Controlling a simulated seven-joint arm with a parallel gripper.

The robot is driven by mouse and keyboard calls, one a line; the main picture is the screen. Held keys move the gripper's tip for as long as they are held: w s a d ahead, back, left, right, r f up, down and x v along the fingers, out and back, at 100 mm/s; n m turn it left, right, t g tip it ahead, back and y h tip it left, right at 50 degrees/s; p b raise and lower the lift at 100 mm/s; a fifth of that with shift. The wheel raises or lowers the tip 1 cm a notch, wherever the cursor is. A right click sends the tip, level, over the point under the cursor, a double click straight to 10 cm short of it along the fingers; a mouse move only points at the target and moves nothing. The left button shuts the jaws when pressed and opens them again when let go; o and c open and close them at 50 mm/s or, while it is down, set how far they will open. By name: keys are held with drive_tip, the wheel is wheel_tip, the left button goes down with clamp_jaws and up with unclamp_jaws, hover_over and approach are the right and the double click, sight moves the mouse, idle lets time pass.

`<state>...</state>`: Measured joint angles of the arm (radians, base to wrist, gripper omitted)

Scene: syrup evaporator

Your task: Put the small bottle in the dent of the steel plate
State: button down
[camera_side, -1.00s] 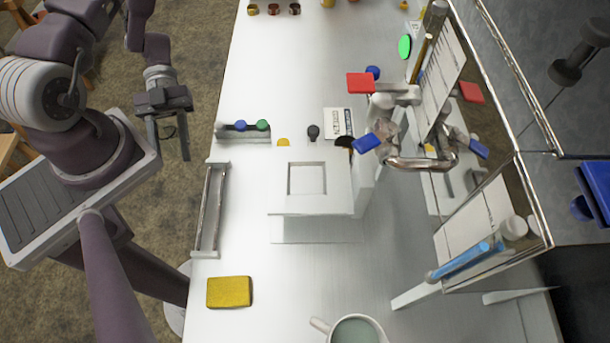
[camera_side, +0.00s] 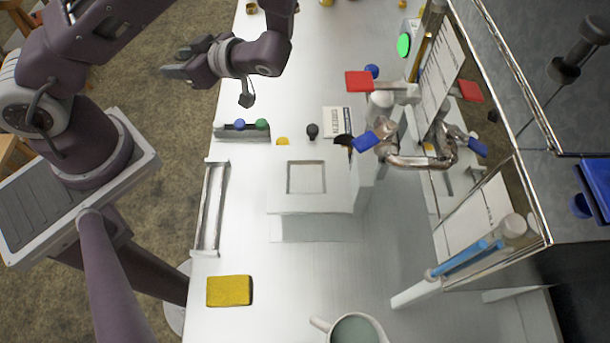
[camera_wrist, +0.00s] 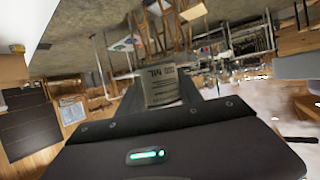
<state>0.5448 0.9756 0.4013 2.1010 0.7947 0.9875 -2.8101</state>
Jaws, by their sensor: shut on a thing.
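My gripper (camera_side: 176,63) is turned sideways in the side view, pointing left over the floor beside the bench. In the wrist view it is shut on a small pale thing with a printed label, which I take for the small bottle (camera_wrist: 161,88). In the side view the bottle is too small to make out between the fingers. The pale steel plate (camera_side: 285,203) stands raised near the middle of the bench, to the right of and below my gripper. Its square dent (camera_side: 306,177) is empty.
A yellow sponge (camera_side: 229,291) and a mug (camera_side: 355,329) are at the near end. A long narrow tray (camera_side: 210,207) lies along the left edge. A rack with blue and green knobs (camera_side: 242,130) is behind it.

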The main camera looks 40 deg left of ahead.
drive_tip(key=w+d+m+t, duration=0.1)
drive_tip(key=w+d+t, duration=0.1)
drive_tip(key=d, duration=0.1)
drive_tip(key=shift+d+r+m, duration=0.1)
drive_tip(key=shift+m, duration=0.3)
drive_tip(key=s+d+f+n+g+h, duration=0.3)
drive_tip(key=s+d+n+g+h, duration=0.3)
drive_tip(key=s+d+n+g, duration=0.7)
drive_tip(key=s+d+n+t+h, duration=0.2)
drive_tip(key=s+d+n+h, duration=0.25)
drive_tip(key=d+h, duration=0.65)
drive_tip(key=n+t+h, duration=0.9)
drive_tip(key=n+t, duration=0.5)
drive_tip(key=n, duration=0.4)
hover_over(316, 186)
drive_tip(key=f, duration=0.1)
wheel_tip(316, 186, down, 8)
drive_tip(key=shift+r, duration=0.1)
drive_tip(key=shift+f, duration=0.2)
